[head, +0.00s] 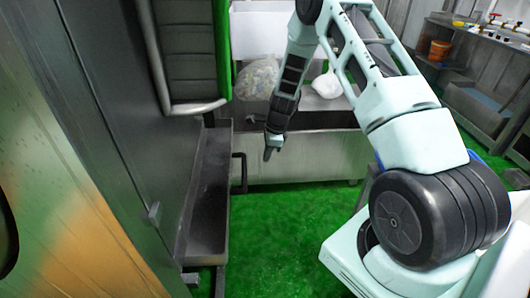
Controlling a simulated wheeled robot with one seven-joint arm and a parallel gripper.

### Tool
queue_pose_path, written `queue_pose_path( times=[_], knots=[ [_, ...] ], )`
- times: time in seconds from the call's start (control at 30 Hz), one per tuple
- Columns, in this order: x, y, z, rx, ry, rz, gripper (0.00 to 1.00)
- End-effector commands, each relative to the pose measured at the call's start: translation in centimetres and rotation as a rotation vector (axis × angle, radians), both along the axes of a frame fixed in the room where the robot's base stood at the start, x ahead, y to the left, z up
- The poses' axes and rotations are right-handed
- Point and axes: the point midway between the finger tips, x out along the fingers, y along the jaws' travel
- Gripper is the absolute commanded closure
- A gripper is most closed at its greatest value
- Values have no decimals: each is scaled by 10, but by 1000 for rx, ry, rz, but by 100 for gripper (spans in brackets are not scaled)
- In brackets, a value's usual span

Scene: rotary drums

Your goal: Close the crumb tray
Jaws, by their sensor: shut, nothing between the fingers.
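The crumb tray (208,205) is a long, dark grey metal trough at the lower left. It stands out from the side of the grey machine (110,160), so its inside shows. A black bar handle (239,172) sits on its right-hand outer side. My gripper (268,154) is shut and empty, pointing down, a little to the right of the handle and apart from it in the picture. How far it is from the handle in depth I cannot tell.
A long steel trough (310,160) stands behind my gripper, with a clear bag (257,80) and a white bag (327,84) above it. A grey-framed panel (187,55) hangs above the tray. The green floor (290,235) right of the tray is clear.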

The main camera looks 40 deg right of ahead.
Motion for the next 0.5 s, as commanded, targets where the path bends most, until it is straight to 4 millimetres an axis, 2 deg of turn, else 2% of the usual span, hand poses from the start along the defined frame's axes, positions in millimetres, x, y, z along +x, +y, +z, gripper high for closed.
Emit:
queue_pose_path(
  times=[0.1,0.33,0.5],
  knots=[
    [2,6,-25,2,3,2,100],
    [8,14,-68,2,2,2,100],
    [23,36,-69,0,0,6,100]
  ],
)
